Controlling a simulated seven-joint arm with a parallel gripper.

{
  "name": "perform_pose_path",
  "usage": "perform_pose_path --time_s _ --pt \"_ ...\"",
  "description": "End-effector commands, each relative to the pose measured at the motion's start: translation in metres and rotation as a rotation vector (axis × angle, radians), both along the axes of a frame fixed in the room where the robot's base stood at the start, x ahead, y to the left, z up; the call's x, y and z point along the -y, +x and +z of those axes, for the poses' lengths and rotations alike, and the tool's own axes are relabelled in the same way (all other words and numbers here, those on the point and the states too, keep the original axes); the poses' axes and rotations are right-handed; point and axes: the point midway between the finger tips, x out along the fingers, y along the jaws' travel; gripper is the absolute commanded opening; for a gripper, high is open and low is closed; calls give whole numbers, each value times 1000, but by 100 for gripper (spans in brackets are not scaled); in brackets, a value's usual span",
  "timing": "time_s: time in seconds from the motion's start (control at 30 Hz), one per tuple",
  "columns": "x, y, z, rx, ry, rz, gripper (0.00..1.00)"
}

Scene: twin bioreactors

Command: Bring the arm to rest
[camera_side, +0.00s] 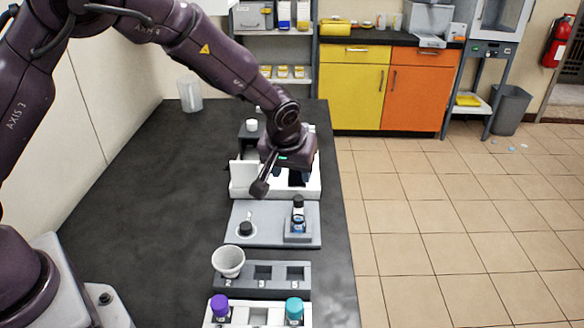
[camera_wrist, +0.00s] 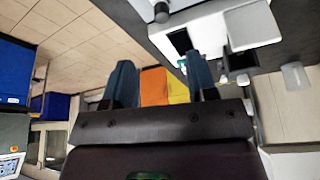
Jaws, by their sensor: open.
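My gripper (camera_side: 296,172) hangs at the end of my arm over the white device (camera_side: 245,188) on the dark bench. In the wrist view my gripper (camera_wrist: 160,68) shows two blue fingers spread wide with nothing between them. The white device also shows at the top of the wrist view (camera_wrist: 208,32). My arm's wrist hides part of the device in the side view, so I cannot tell the exact gap between fingers and device.
In front of the device, a grey plate (camera_side: 262,222) carries a dark-capped bottle (camera_side: 298,215). Nearer are a grey rack (camera_side: 291,284) with a white cup (camera_side: 228,261), then a white rack (camera_side: 258,318) with purple-capped (camera_side: 220,306) and teal-capped (camera_side: 294,309) vials. The bench's left (camera_side: 150,205) is clear.

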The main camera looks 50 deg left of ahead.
Motion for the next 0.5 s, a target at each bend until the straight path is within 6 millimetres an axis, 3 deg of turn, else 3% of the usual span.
perform_pose_path --time_s 0.27,0.37,0.5 --pt "-2 -4 -2 -38 26 -56 52" --pt "-3 -34 -12 -157 52 -145 52" --pt "-2 -73 15 -244 16 -260 52"
